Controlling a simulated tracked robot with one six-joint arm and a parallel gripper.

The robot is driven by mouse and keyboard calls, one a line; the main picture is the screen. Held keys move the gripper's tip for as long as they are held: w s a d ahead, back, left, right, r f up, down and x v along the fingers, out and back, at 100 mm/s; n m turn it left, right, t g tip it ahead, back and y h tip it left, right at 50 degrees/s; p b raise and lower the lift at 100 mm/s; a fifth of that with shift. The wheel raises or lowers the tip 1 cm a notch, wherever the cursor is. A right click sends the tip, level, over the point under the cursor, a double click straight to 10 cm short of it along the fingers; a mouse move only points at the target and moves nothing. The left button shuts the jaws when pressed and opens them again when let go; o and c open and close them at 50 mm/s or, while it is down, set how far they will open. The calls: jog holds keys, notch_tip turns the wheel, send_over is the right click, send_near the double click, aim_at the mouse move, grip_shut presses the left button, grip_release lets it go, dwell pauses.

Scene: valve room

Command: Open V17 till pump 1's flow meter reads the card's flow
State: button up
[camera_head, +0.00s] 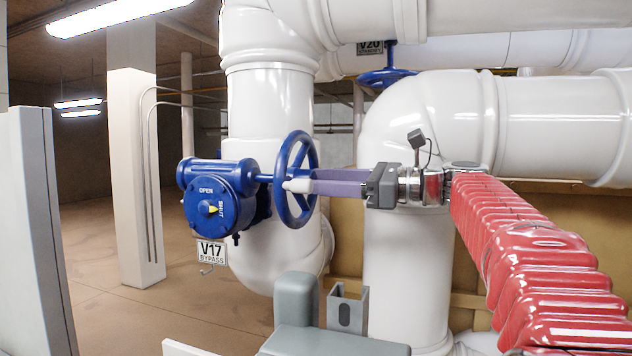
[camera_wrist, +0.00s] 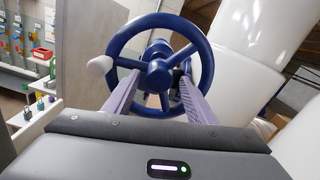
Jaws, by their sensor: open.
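The V17 valve has a blue gear housing (camera_head: 215,195) with a dial marked OPEN and SHUT and a small yellow pointer; its exact setting is too small to tell. Its blue handwheel (camera_head: 297,137) stands upright to the right of the housing, with a white knob (camera_head: 298,185); in the wrist view the knob (camera_wrist: 99,65) is at the left of the rim. A V17 BYPASS tag (camera_head: 211,251) hangs below. My gripper (camera_head: 314,181) is open, its purple fingers reaching to the wheel, one on each side of the hub in the wrist view. Contact is unclear. No flow meter or card can be made out.
Large white pipes (camera_head: 405,250) stand behind and beside my arm. A second blue handwheel (camera_head: 388,76) with a V20 tag (camera_head: 370,47) is higher up. A white column (camera_head: 135,180) stands at the left. Shelves with small items (camera_wrist: 35,40) show in the wrist view.

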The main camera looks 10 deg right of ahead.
jog(key=shift+w+a, duration=0.25)
jog(key=shift+a, duration=0.1)
grip_shut()
dwell(0.5)
jog(key=shift+r, duration=0.1)
